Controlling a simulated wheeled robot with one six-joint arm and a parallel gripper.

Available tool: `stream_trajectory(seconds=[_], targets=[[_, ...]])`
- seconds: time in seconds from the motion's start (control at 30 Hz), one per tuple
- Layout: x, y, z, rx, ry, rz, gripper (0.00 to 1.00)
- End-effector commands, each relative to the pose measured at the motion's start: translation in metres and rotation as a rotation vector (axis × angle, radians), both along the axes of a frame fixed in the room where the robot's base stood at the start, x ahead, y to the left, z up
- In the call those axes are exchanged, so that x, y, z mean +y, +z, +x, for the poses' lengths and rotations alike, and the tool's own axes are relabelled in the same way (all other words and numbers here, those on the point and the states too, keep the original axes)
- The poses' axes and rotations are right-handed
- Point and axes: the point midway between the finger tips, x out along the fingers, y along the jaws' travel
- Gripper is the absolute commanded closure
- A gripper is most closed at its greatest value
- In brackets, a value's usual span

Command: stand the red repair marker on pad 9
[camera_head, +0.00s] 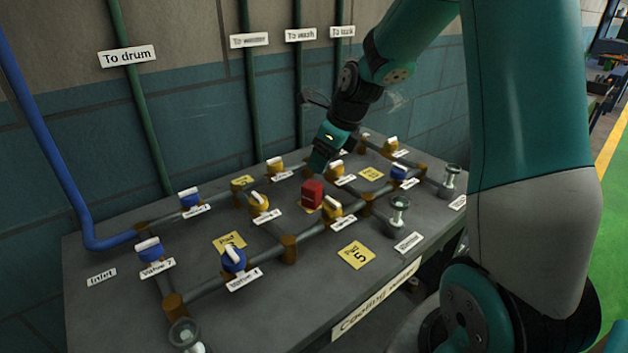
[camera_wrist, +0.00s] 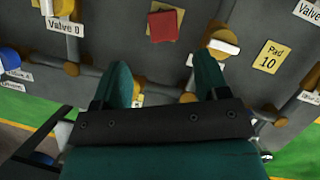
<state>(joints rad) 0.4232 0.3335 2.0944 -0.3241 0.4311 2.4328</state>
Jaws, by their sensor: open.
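The red repair marker (camera_head: 313,194) stands upright on the grey bench among the pipes, in the middle of the head view. It also shows in the wrist view as a red block (camera_wrist: 164,26) near the top edge. A yellow edge shows beside it, seemingly a pad under it whose number is hidden. My gripper (camera_head: 322,160) is above the bench, behind and apart from the marker. In the wrist view its two fingers (camera_wrist: 163,82) are spread with nothing between them. I cannot read a 9 on any pad in view.
Pad 5 (camera_head: 356,254) lies bare at the front, and Pad 10 (camera_wrist: 267,57) lies bare in the wrist view. Another bare pad (camera_head: 371,174) is farther back. Pipes with blue and yellow valves, including a white-handled yellow valve (camera_head: 332,207) close to the marker, crowd the bench.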

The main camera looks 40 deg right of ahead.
Motion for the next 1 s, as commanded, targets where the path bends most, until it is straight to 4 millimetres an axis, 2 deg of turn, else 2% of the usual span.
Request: stream_trajectory(seconds=[0.07, 0.13, 0.27, 0.4, 0.5, 0.6, 0.7, 0.8, 0.87, 0.9, 1.0], targets=[[0.016, 0.008, -0.004, -0.014, 0.114, -0.026, 0.32], [0.041, 0.016, -0.012, -0.038, 0.303, -0.069, 0.32], [0.101, 0.036, -0.041, -0.118, 0.818, -0.181, 0.32], [0.161, 0.053, -0.087, -0.248, 1.435, -0.305, 0.32], [0.195, 0.061, -0.126, -0.367, 1.87, -0.385, 0.32], [0.221, 0.067, -0.165, -0.507, 2.279, -0.456, 0.32], [0.237, 0.07, -0.2, -0.647, 2.616, -0.513, 0.32], [0.246, 0.071, -0.225, -0.766, 2.856, -0.549, 0.32], [0.249, 0.071, -0.235, -0.819, 2.951, -0.564, 0.32], [0.25, 0.071, -0.24, 0.833, -2.953, 0.563, 0.32], [0.25, 0.071, -0.246, 0.83, -2.89, 0.547, 0.32]])
